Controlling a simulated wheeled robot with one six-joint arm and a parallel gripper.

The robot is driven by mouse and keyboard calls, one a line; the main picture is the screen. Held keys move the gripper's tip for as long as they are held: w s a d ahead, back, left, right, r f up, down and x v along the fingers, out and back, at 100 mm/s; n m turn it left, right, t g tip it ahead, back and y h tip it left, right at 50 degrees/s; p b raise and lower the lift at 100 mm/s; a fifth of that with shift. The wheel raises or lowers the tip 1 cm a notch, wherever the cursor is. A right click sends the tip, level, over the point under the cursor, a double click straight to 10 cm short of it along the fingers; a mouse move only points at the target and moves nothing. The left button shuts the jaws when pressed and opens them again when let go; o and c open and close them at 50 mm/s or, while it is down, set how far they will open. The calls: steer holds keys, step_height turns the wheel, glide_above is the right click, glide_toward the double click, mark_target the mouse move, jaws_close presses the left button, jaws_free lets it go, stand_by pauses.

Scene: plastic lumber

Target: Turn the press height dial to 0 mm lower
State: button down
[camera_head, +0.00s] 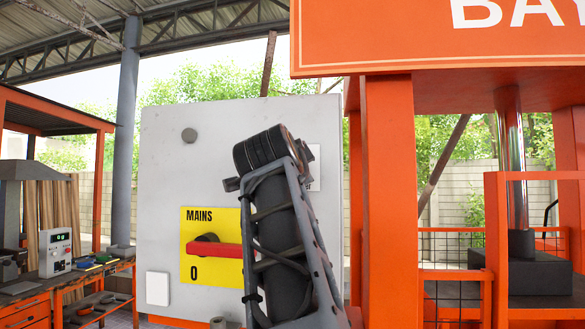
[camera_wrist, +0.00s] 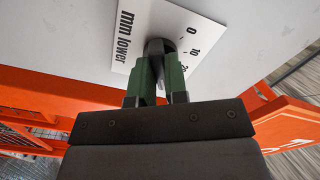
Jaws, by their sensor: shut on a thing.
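The press height dial (camera_wrist: 157,45) is a dark round knob on a white plate (camera_wrist: 150,20) in the wrist view. The plate is marked "mm lower", with 0, 10 and a partly covered 20 to the right of the knob. My gripper (camera_wrist: 160,68), with green fingers, is shut on the dial from below in that view. The fingers hide part of the knob and scale, and I cannot tell which mark the dial points to. In the head view only an edge of the white plate (camera_head: 314,165) shows; my arm hides the dial and fingers.
The plate is on a grey cabinet (camera_head: 165,140). A yellow MAINS plate (camera_head: 227,220) with a red handle (camera_head: 215,249) is close left of my arm. The orange press frame (camera_head: 390,200) stands to the right. A workbench (camera_head: 75,280) is at far left.

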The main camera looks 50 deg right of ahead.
steer(key=n+p, duration=0.3)
steer(key=n, duration=2)
steer(key=shift+s, duration=0.2)
steer(key=shift+n, duration=0.5)
steer(key=c, duration=1.1)
jaws_free()
steer(key=shift+c, duration=0.2)
